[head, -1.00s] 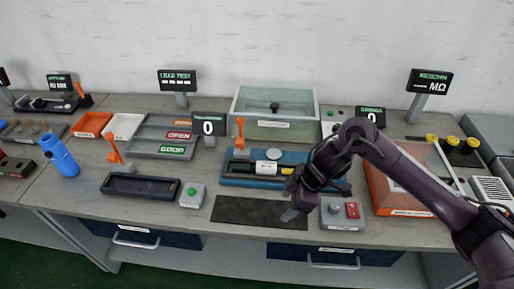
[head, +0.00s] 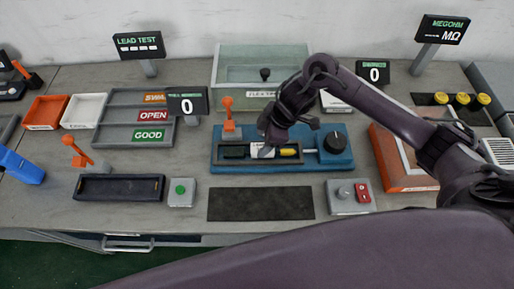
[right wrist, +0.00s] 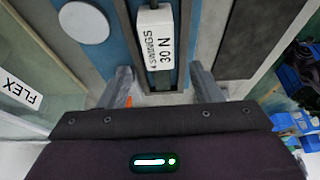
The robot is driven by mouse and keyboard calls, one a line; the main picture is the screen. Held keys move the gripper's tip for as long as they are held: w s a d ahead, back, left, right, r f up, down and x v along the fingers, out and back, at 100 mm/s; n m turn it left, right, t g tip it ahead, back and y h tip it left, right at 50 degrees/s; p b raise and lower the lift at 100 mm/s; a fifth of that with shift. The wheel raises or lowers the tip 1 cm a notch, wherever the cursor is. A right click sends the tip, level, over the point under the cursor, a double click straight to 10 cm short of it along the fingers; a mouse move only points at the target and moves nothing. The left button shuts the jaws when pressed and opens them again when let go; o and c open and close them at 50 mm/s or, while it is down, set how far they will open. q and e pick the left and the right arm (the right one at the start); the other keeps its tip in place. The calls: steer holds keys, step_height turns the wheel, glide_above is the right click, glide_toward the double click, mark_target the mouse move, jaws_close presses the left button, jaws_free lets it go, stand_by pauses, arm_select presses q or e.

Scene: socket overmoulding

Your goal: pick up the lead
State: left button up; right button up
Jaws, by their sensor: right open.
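The blue fixture (head: 345,162) stands at mid-bench with a dark trough along it. My right gripper (head: 266,150) is over the trough, open and empty. In the right wrist view its two fingers (right wrist: 163,86) stand apart on either side of the trough, near a white label block (right wrist: 154,40). I cannot tell how high they are. My left gripper is not in view.
An orange lever (head: 227,113) stands at the fixture's back left. In front lie a black mat (head: 260,204), a green-button box (head: 181,192) and a red-switch box (head: 349,197). A clear-walled bin (head: 235,72) stands behind. An orange-sided case (head: 388,165) is to the right.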

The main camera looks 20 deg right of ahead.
mark_target(257, 147)
steer(key=x, duration=0.2)
steer(key=shift+a+f, duration=0.1)
steer(key=shift+f, duration=0.25)
steer(key=shift+w+a+f, duration=0.1)
steer(key=shift+w+f, duration=0.05)
steer(key=shift+f, duration=0.25)
steer(key=c, duration=0.5)
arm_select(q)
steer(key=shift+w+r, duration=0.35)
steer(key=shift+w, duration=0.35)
arm_select(e)
steer(key=c, duration=0.7)
steer(key=shift+r, duration=0.15)
